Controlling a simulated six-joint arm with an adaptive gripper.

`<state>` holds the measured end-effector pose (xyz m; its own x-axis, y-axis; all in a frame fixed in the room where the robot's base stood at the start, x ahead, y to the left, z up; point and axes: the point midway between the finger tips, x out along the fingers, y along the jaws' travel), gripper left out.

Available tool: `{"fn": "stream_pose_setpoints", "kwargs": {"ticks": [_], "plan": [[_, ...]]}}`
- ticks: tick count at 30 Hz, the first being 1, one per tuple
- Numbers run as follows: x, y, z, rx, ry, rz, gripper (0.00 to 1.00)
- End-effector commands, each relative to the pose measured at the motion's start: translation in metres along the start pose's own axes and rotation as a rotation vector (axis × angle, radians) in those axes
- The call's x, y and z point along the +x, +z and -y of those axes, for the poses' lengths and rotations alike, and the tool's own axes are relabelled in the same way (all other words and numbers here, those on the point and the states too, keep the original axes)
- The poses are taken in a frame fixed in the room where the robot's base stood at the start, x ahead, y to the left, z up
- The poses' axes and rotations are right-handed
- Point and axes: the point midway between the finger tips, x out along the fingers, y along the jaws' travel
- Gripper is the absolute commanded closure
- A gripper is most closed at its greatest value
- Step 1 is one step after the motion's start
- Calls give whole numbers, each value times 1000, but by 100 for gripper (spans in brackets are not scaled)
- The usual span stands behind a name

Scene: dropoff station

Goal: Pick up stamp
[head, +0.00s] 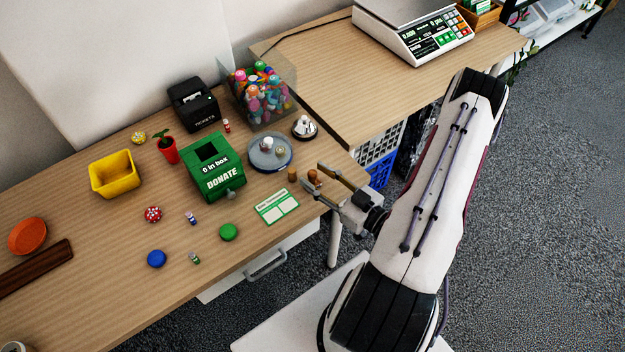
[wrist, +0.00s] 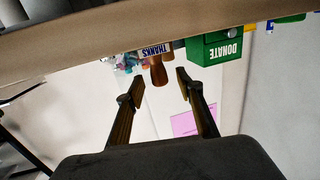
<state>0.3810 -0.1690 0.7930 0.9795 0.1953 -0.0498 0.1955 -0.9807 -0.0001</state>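The stamp (head: 313,178) has a rounded brown wooden handle and stands near the right end of the wooden table, partly covered by my gripper. In the wrist view, which is upside down, its brown handle (wrist: 158,72) shows ahead of the gap between my fingers, with a block marked THANKS (wrist: 156,51) at its base. My gripper (head: 312,175) is open, with one finger on each side of the stamp's line. The wrist view also shows the open fingers (wrist: 160,85) apart and empty. Whether a finger touches the stamp is hard to tell.
A small brown cylinder (head: 292,174) stands just left of the stamp. The green donate box (head: 215,168), a grey round dish (head: 258,163), a bell (head: 304,127) and a green-white card (head: 276,207) are close by. The table's front right edge runs under my gripper.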

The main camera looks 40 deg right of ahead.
Motion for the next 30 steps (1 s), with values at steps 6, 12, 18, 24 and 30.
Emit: {"fn": "stream_pose_setpoints", "kwargs": {"ticks": [6, 12, 18, 24, 30], "plan": [[14, 0, 0, -1, -1, 0, 63], [20, 0, 0, 0, 0, 0, 63], [20, 0, 0, 0, 1, 0, 63], [20, 0, 0, 0, 1, 0, 63], [20, 0, 0, 0, 1, 0, 81]]}}
